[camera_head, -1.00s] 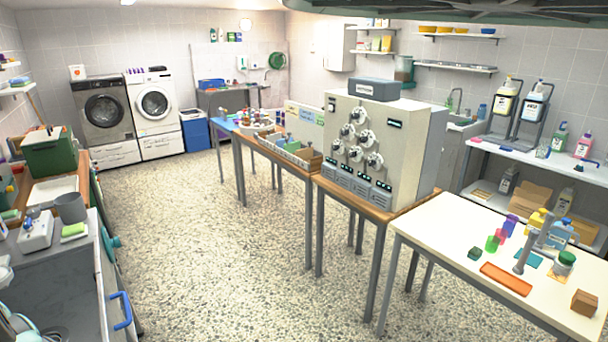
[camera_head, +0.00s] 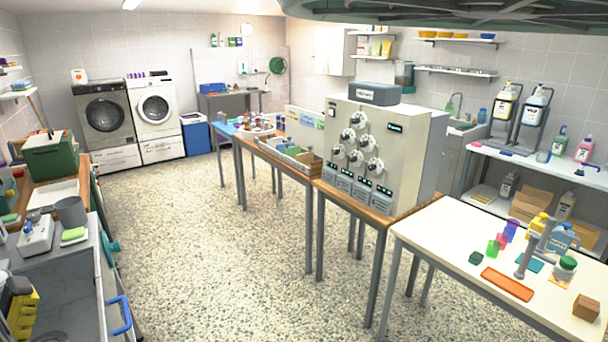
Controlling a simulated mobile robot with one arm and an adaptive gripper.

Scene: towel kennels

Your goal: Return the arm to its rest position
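My gripper is not in view, and I cannot tell how it stands. No part that I can clearly name as my arm shows in the head view now. At the lower left edge a yellow and black thing (camera_head: 22,312) is cut off by the frame, over the grey counter (camera_head: 70,277). I cannot tell what it is.
On the left stand a green box (camera_head: 50,158), a grey pot (camera_head: 70,211) and a white dispenser (camera_head: 36,236). On the right, a cream table (camera_head: 440,240) bears bottles and small blocks. A panelled machine (camera_head: 412,160) stands mid-right. The speckled floor (camera_head: 200,240) between is clear.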

